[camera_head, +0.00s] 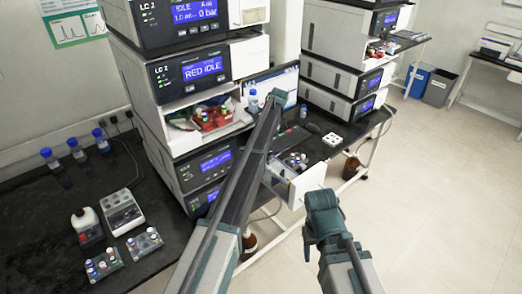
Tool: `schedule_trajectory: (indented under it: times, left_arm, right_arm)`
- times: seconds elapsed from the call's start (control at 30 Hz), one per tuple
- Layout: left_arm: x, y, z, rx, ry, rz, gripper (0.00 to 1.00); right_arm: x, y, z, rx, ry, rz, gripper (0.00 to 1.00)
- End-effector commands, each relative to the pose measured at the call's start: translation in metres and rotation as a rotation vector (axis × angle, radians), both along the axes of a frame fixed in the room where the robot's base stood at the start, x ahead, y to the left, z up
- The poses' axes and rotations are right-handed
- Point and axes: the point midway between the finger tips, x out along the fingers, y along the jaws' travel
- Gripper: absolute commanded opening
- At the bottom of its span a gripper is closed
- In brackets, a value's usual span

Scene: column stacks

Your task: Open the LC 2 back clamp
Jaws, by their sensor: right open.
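The LC 2 stack (188,75) is a tower of grey and white modules at upper centre-left, with "LC 2" on its upper panels. A recess below that display (205,67) holds red, green and other small parts. I cannot make out the back clamp. My right gripper (322,197), dark teal, is low right of centre, in front of the bench and well apart from the stack's recess; it is open, and I see nothing held.
A second instrument stack (340,75) stands further right. A white box (302,186) is close by my right gripper. Blue-capped bottles (78,150), a vial rack (103,265) and a grey block (123,212) stand on the black bench at left. The floor at right is clear.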

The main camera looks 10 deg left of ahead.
Motion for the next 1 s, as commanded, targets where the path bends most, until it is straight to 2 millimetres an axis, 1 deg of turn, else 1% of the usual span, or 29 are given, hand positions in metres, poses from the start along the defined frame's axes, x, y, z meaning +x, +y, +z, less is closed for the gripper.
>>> schedule_trajectory:
  times: [0.47, 0.5, 0.6, 0.87, 1.0]
  left_arm:
    - [0.0006, 0.0012, -0.0003, 0.009, 0.008, 0.001, 0.00]
    - [0.0007, 0.0013, -0.0003, 0.009, 0.008, 0.001, 0.39]
    - [0.0006, 0.0010, -0.0004, 0.009, 0.008, 0.001, 0.55]
    - [0.0004, 0.0003, 0.0001, 0.008, 0.008, 0.001, 0.55]
    - [0.0010, -0.0006, 0.0043, 0.007, 0.008, 0.001, 0.55]
  right_arm:
    - [0.0000, 0.0001, -0.0014, 0.000, 0.000, 0.000, 0.55]
    - [0.0000, 0.0000, -0.0014, 0.000, 0.000, 0.000, 0.55]
    - [0.0000, 0.0000, -0.0013, 0.000, 0.000, 0.000, 0.55]
    - [-0.0001, 0.0000, -0.0008, 0.000, 0.000, 0.000, 0.55]
    - [0.0000, 0.0000, 0.0034, 0.000, 0.000, 0.000, 0.55]
